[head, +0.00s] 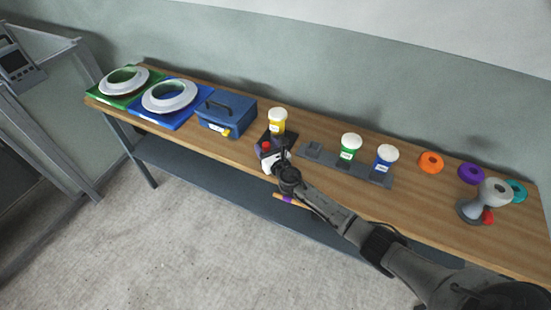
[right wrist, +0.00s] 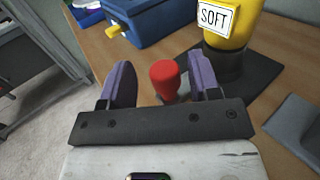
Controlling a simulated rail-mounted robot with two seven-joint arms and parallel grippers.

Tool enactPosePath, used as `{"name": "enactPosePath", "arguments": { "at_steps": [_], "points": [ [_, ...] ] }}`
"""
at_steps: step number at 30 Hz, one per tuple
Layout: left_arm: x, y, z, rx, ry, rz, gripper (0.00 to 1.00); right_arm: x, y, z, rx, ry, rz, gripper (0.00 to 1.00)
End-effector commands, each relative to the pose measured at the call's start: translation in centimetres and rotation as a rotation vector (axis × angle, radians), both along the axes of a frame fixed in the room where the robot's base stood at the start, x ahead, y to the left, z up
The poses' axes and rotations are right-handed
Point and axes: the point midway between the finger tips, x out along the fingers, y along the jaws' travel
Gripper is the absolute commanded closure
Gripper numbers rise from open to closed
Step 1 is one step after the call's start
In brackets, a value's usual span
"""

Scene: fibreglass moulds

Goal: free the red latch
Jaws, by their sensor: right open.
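The red latch (head: 266,145) shows as a small red knob at the table's front edge, in front of the yellow jar. In the right wrist view the red latch (right wrist: 165,76) stands upright between the two purple-grey fingers of my right gripper (right wrist: 161,84). A gap shows on each side of it, so the fingers are around it but not closed on it. In the head view my right gripper (head: 270,157) reaches in from the lower right and partly covers the latch's base. My left gripper is not in view.
The yellow jar (head: 277,121) stands on a dark plate (right wrist: 256,80) just behind the latch. A blue box (head: 226,117) with a yellow catch is to the left. A grey rail (head: 318,155) with green and blue jars lies to the right. Colored rings sit farther right.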

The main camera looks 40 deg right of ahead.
Motion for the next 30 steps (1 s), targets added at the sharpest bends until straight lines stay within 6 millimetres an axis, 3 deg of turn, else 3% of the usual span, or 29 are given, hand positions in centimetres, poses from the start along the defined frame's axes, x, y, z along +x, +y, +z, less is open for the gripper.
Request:
{"name": "enactPosePath", "arguments": {
  "at_steps": [12,18,30],
  "points": [
    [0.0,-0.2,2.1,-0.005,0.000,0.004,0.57,-7.8,1.7,0.1,0.000,0.002,0.002,0.43],
    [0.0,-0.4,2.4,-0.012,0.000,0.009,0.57,-10.6,2.4,0.1,0.000,0.001,0.002,0.43],
    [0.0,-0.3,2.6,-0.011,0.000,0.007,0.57,-12.5,2.8,0.1,0.000,-0.001,0.001,0.43]
  ]
}}
